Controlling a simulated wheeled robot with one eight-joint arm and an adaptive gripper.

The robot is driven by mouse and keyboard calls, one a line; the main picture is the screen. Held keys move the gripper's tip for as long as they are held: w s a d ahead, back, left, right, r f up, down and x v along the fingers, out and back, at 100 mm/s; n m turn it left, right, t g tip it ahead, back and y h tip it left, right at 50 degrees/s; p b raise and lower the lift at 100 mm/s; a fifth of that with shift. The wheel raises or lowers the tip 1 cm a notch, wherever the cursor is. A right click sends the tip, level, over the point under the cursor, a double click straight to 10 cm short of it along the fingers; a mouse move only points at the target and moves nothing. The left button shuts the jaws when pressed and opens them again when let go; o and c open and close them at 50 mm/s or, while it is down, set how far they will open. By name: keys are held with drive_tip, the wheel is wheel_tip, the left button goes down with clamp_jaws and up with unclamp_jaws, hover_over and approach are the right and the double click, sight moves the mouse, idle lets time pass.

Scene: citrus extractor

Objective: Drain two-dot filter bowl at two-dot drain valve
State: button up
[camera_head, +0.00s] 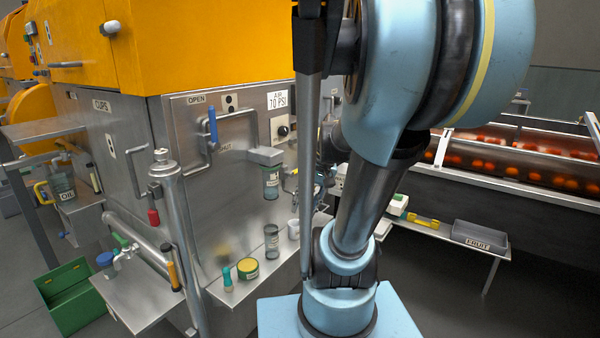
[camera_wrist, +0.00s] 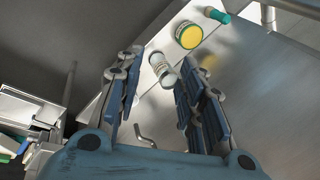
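A clear filter bowl (camera_head: 271,182) hangs under a grey head on the steel panel. I cannot read any dots on it. A plate with two dots (camera_head: 230,102) is on the panel above, near the OPEN sign. I cannot tell which fitting is the two-dot drain valve; a small bent metal rod (camera_wrist: 145,136) shows in the wrist view. My gripper (camera_wrist: 150,80) is open and empty, its fingers wide apart. A grey-white canister (camera_wrist: 162,70) appears between the fingers, beyond them, on the shelf. In the head view my arm hides most of the gripper.
The narrow steel shelf (camera_head: 258,290) also holds a yellow-lidded tin (camera_head: 247,269), a teal bottle (camera_head: 227,279) and a white cup (camera_head: 293,229). A blue-handled lever (camera_head: 213,127) sticks out of the panel. A grey FRUIT tray (camera_head: 480,236) stands on a bench at right.

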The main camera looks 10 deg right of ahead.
drive_tip(key=w+d+r+m+y, duration=0.1)
drive_tip(key=w+r+m+y, duration=0.15)
drive_tip(key=w, duration=0.75)
drive_tip(key=t+y, duration=0.5)
drive_tip(key=y, duration=0.4)
approach(300, 169)
drive_tip(key=shift+m+h, duration=0.25)
drive_tip(key=shift+m, duration=0.1)
drive_tip(key=x, duration=0.3)
drive_tip(key=w+x, duration=0.1)
drive_tip(key=x, duration=0.6)
drive_tip(key=shift+w+d+f, duration=0.15)
drive_tip(key=shift+w, duration=0.1)
clamp_jaws()
